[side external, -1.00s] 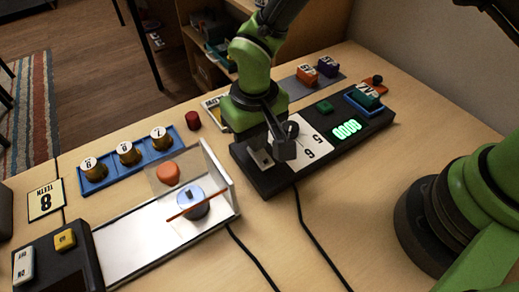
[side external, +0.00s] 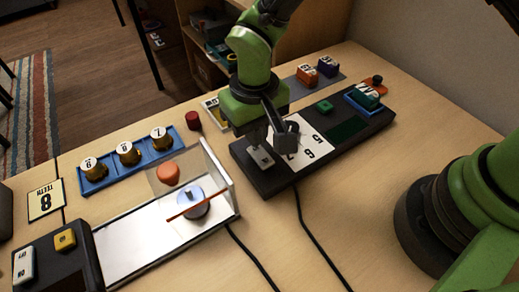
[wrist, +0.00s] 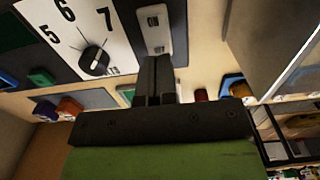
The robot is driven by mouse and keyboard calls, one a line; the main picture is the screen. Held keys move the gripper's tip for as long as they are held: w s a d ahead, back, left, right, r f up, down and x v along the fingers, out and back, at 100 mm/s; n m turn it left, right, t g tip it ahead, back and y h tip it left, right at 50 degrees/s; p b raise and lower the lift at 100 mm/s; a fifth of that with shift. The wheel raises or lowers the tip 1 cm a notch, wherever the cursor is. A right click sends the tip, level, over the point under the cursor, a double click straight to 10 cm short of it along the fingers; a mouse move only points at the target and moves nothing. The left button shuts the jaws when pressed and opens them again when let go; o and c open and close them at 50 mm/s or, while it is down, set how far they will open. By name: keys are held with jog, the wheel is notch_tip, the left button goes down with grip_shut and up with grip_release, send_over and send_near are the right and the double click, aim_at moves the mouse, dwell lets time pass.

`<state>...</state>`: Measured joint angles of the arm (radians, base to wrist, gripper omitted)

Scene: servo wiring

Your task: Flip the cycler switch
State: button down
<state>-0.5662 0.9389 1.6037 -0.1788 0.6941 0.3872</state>
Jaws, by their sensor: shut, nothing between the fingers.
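The cycler is a long black box (side external: 263,184) with a round-knobbed dial on a white number plate (side external: 318,149) and a dark display window (side external: 345,130). Its pale rocker switch (side external: 261,157) is at the left end; the switch also shows in the wrist view (wrist: 153,22), just beyond my fingertips. My gripper (side external: 284,140) is over the cycler near the switch and dial, partly hiding the dial in the side view. In the wrist view my gripper's dark fingers (wrist: 156,68) are together and empty. I cannot tell whether they touch the switch.
A clear-walled white tray (side external: 135,238) with an orange knob and a disc stands left of the cycler. A blue rack (side external: 105,178) holds brass numbered parts. A black switch box (side external: 70,265) is front left. A cable runs forward from the cycler.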

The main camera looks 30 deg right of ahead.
jog(key=shift+r, duration=2.4)
jog(key=s+d+r+m+t+y, duration=0.1)
jog(key=s+d+r, duration=0.1)
jog(key=d+r, duration=0.4)
jog(key=s+d+r+m+t+y, duration=0.1)
jog(key=d+r+t, duration=0.15)
jog(key=r, duration=0.65)
jog(key=s+d+r+m+t, duration=0.1)
jog(key=s+d+r+t, duration=0.1)
jog(key=s+d, duration=0.2)
jog(key=s+d+r+m+t, duration=0.1)
jog(key=s+d+r, duration=0.2)
jog(key=s, duration=0.5)
jog(key=shift+s+d+t, duration=0.35)
jog(key=shift+s+d, duration=0.05)
jog(key=shift+d, duration=0.05)
